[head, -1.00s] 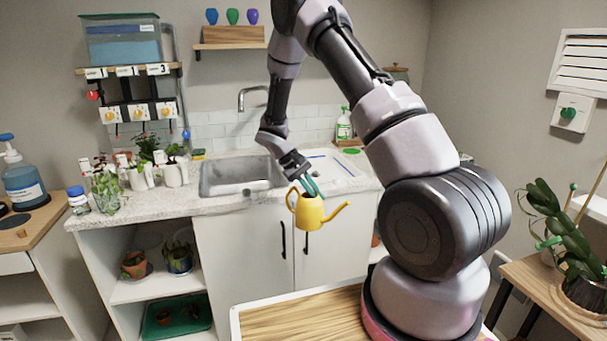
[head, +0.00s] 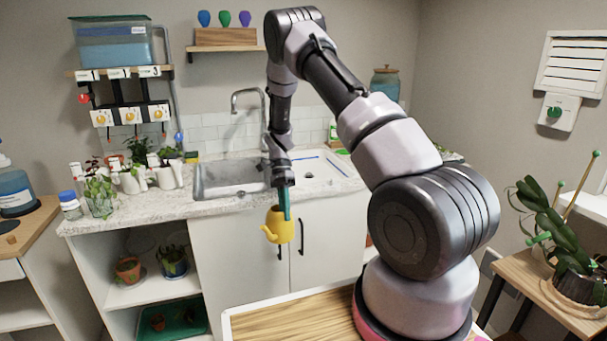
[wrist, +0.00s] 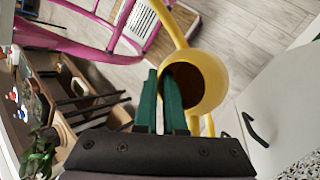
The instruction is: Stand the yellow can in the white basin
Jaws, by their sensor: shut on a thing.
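The yellow can (head: 281,226), a small watering can, hangs upright or nearly so from my gripper (head: 286,204), in front of the white cabinet doors below the counter. In the wrist view, the green fingers (wrist: 164,100) are shut at the rim of the yellow can (wrist: 222,78), with one finger inside its dark mouth. The can's spout side points left in the head view. A grey sink (head: 205,190) is set in the counter behind my gripper. A pale, shallow recess (head: 318,168) with a blue line lies right of it, partly behind my arm; I cannot tell whether it is the white basin.
Potted plants (head: 135,180) and a blue-capped jar (head: 71,206) stand on the counter left of the sink. A curved faucet (head: 248,93) rises behind it. A green-labelled bottle (head: 333,130) stands at the back right. Open shelves (head: 140,293) hold pots below.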

